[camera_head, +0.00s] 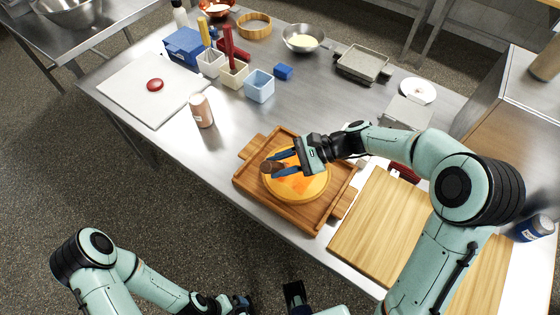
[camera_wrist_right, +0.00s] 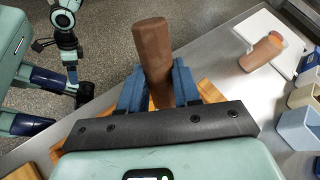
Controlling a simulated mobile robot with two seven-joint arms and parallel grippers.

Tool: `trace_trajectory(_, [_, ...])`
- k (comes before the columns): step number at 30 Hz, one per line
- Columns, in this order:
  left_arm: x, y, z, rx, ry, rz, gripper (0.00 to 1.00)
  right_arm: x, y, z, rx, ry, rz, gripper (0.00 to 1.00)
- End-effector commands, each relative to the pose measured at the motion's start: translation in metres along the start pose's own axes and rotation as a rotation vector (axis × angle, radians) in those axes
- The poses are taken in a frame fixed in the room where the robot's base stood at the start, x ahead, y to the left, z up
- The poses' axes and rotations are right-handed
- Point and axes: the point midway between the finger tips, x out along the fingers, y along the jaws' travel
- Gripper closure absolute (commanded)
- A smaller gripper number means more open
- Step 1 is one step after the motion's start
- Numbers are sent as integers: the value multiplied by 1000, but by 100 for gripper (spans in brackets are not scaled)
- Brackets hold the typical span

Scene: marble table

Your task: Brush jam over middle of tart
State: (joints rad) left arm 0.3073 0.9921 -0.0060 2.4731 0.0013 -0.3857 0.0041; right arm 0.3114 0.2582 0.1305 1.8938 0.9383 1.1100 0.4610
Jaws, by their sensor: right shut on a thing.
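The round yellow-orange tart (camera_head: 312,193) sits on a wooden tray with handles (camera_head: 308,218) at the middle of the table. Darker orange patches show on its top. My right gripper (camera_head: 284,163) is over the tart's upper left part, its blue fingers shut on a brown, thick-handled tool, likely the brush (camera_head: 268,167). In the right wrist view the brown handle (camera_wrist_right: 153,55) stands between the fingers (camera_wrist_right: 158,92). The brush's bristles are hidden, so I cannot tell whether they touch the tart. My left gripper (camera_head: 240,303) is low at the bottom edge, away from the table.
A light blue container (camera_head: 259,87) and other containers stand behind. A wooden board (camera_head: 375,225) lies close to the tray's right.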

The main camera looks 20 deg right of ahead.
Motion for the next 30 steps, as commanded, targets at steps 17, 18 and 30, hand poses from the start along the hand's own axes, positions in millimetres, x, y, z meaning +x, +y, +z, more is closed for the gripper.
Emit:
trace_trajectory(17, [1,0,0,0,0,0,0,1,0,-2,0,0,-1,100])
trace_trajectory(18, [1,0,0,0,0,0,0,1,1,-2,0,0,-1,100])
trace_trajectory(30, [6,-2,0,-1,-2,-1,0,4,3,-8,1,0,-1,100])
